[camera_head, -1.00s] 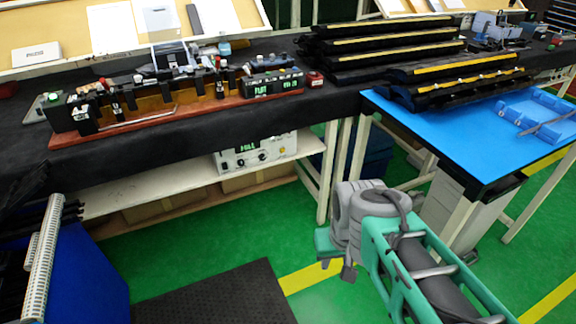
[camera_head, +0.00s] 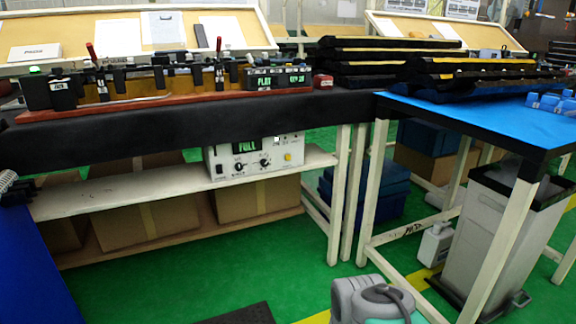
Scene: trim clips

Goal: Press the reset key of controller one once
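A white controller box (camera_head: 255,156) stands on the shelf under the black bench. Its front has a small lit display, a black switch, round knobs and a yellow key or button (camera_head: 288,157) at its right. I cannot read a label that says it is controller one, nor which control is the reset key. A black unit (camera_head: 277,78) with green lit displays stands above it, at the right end of the red-based fixture.
Cardboard boxes (camera_head: 145,222) lie below the shelf (camera_head: 110,195). Bench legs (camera_head: 340,190) stand right of the controller. A blue-topped table (camera_head: 470,118) and a grey bin (camera_head: 490,240) are at the right. Green floor (camera_head: 240,270) in front is mostly clear.

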